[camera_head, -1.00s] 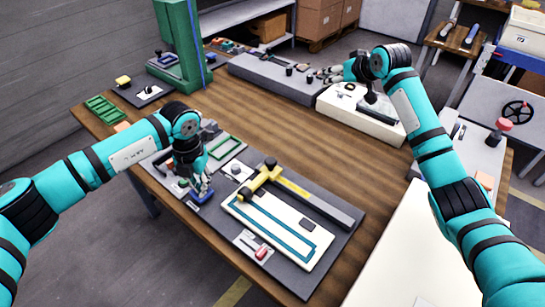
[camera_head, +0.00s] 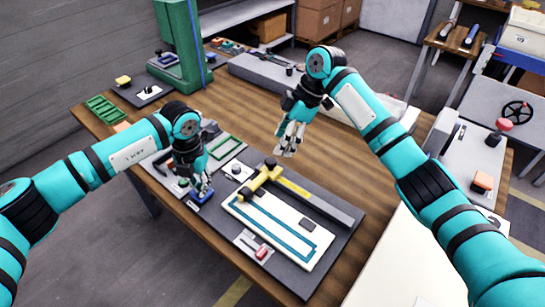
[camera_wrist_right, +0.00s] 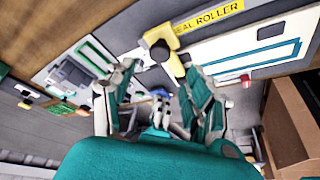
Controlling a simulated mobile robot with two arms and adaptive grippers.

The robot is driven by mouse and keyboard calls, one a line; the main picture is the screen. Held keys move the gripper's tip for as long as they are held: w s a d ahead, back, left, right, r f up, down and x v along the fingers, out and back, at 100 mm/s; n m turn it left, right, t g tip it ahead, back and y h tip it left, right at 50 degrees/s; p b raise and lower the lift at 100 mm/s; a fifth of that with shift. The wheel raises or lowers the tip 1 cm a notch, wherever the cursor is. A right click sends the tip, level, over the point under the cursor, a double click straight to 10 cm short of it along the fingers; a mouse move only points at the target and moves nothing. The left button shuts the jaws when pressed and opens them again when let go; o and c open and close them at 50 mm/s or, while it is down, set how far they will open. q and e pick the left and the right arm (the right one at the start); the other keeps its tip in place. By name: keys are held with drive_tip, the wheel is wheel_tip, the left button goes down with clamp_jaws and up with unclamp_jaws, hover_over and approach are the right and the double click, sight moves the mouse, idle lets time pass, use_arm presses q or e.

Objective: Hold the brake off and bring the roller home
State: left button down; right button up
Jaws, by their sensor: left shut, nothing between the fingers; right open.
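The yellow roller (camera_head: 262,178), with black ends, rests on the dark board (camera_head: 343,213) at the upper left of a white panel (camera_head: 290,250) with a teal strip outline. It also shows in the right wrist view (camera_wrist_right: 160,48), by a yellow "SEAL ROLLER" label (camera_wrist_right: 208,20). My left gripper (camera_head: 201,188) is shut and empty, pointing down at a blue pad (camera_head: 203,196) at the board's left; I cannot tell whether it presses it. The pad is partly hidden. My right gripper (camera_head: 287,152) is open and empty, in the air beyond the roller; its fingers show in its wrist view (camera_wrist_right: 160,98).
A small plate with a red handle (camera_head: 262,252) lies at the board's front. A green press (camera_head: 180,50) stands at the back left. Bare wood lies behind the board.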

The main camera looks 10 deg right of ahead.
sight(271, 160)
drive_tip(key=x, duration=0.7)
drive_tip(key=shift+f, duration=0.2)
clamp_jaws()
